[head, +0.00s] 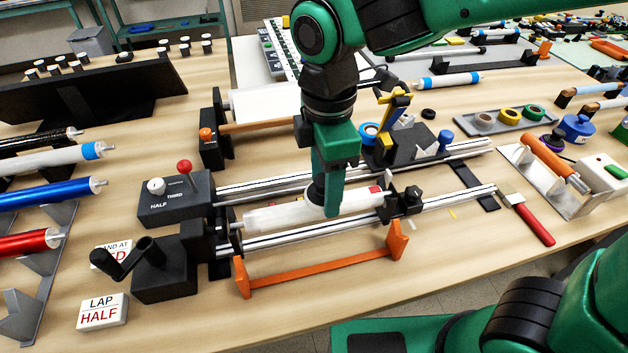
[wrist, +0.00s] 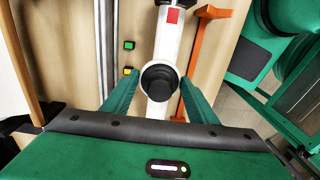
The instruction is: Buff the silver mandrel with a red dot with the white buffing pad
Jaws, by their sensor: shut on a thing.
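A pale silver-white mandrel (head: 275,217) with a red mark near its right end lies level in the winding frame. In the wrist view the mandrel (wrist: 172,42) runs away from me, its red mark (wrist: 172,15) near the top. My gripper (head: 325,203) points down over the mandrel, right of its middle. It is shut on a dark round knob (wrist: 160,80), which I take to be the handle of the white buffing pad. The pad's white face is hidden beneath, so I cannot tell whether it touches the mandrel.
The frame has steel rails (head: 450,208), a black crank (head: 130,258) at left and a control box (head: 175,197) with white and red knobs. An orange bracket (head: 320,272) stands along the near side. A red-handled brush (head: 533,223) lies right.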

